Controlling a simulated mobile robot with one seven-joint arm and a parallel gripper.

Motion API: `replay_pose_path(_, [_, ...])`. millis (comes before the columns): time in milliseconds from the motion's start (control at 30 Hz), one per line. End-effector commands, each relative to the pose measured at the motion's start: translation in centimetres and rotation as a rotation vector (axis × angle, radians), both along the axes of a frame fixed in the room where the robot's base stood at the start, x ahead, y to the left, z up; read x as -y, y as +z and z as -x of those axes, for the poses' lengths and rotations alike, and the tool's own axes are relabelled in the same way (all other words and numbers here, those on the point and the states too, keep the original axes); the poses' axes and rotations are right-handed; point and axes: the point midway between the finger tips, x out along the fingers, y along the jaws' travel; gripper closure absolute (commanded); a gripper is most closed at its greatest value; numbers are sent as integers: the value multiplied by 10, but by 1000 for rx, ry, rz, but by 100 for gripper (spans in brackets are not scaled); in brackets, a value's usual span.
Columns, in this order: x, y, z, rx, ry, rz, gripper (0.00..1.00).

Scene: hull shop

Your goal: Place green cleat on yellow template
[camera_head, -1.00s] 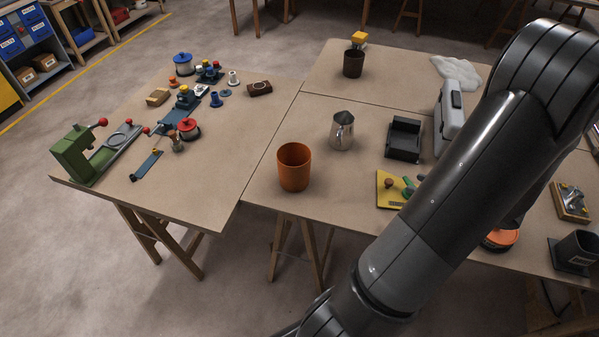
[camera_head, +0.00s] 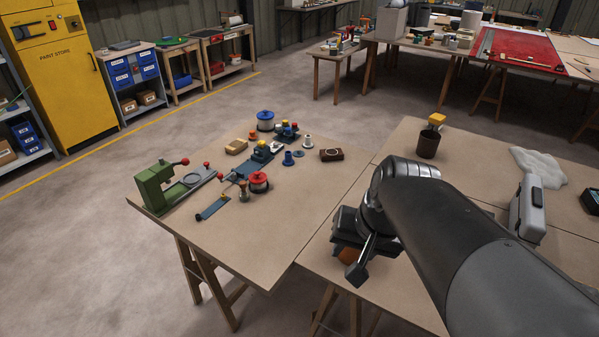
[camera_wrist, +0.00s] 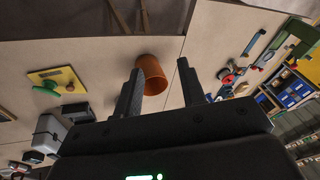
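The yellow template (camera_wrist: 68,74) lies on the table at the left of the wrist view. A green piece that looks like the green cleat (camera_wrist: 45,89) overlaps it there; I cannot tell whether it rests on it. In the head view, neither shows now. My gripper (camera_wrist: 160,65) is open, its two dark fingers wide apart with nothing held. In the wrist view, an orange cup (camera_wrist: 153,72) shows between the fingers, apparently beyond them. In the head view, my gripper (camera_head: 358,262) hangs over the near table, hiding most of the cup (camera_head: 348,256).
The left table holds a green press (camera_head: 155,188), a red-topped spool (camera_head: 258,182) and several small fittings. A dark cup (camera_head: 428,146) with a yellow item stands at the back of the near table. A grey case (camera_head: 527,208) stands at right. Floor at left is clear.

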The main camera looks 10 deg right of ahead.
Motion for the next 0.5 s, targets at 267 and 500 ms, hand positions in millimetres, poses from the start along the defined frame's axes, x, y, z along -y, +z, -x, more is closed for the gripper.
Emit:
replay_pose_path(267, [-30, 29, 19, 176, 307, 237, 63])
replay_pose_path(500, [-32, 33, 21, 200, 345, 269, 63])
